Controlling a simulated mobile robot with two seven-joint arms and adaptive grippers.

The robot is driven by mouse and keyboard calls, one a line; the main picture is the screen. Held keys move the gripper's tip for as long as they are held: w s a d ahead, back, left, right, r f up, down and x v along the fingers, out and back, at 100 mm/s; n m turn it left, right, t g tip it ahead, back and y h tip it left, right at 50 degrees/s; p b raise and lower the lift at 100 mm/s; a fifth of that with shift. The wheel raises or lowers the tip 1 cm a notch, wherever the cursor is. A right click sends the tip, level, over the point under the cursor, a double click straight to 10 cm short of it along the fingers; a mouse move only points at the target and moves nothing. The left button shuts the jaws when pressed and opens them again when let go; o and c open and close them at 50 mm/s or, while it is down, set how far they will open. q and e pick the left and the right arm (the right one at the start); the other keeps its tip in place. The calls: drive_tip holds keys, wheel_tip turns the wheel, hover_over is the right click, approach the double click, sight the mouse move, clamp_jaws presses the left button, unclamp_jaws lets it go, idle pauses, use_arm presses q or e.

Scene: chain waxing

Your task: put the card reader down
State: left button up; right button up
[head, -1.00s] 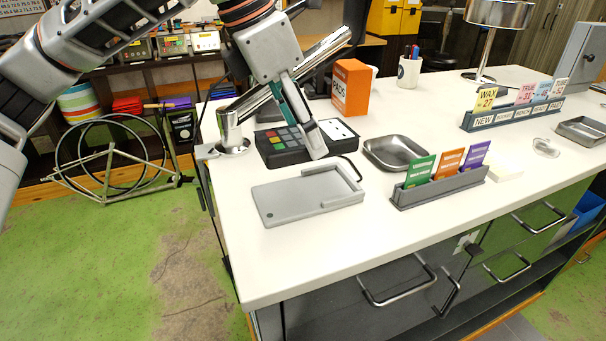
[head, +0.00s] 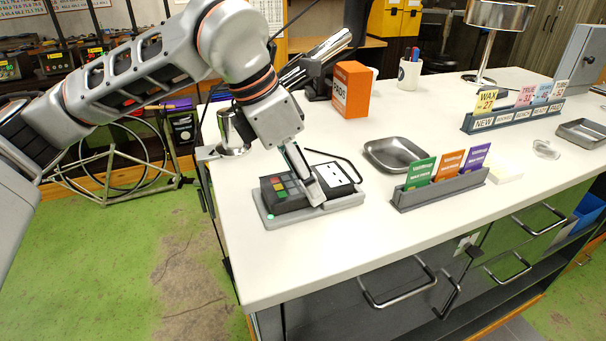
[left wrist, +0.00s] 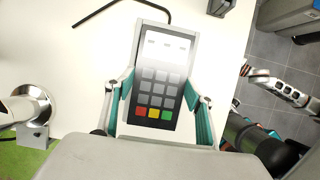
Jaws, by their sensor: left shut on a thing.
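The card reader (head: 284,197) is a dark keypad device with coloured keys and a white top part. In the head view it is on or just above the grey cradle (head: 268,220), lined up with it; I cannot tell whether it bears fully on it. My left gripper (head: 314,196) reaches down from above and is shut on the card reader across its middle. In the left wrist view the card reader (left wrist: 158,75) lies between the two teal-padded fingers of the left gripper (left wrist: 158,100). My right gripper does not show in the head view.
A black cable (head: 338,156) curves behind the reader. A metal tray (head: 395,153) and a grey holder (head: 440,190) with coloured packets stand to the right. An orange box (head: 351,89) stands behind. The white counter (head: 300,262) is clear in front.

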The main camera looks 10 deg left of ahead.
use_arm(q)
drive_tip(key=o, duration=1.3)
drive_tip(key=shift+f, duration=0.1)
drive_tip(key=shift+a+r, duration=0.1)
drive_tip(key=shift+r, duration=0.35)
drive_tip(key=v, duration=1.1)
drive_tip(key=shift+s+a+r, duration=0.15)
drive_tip(key=shift+s, duration=0.1)
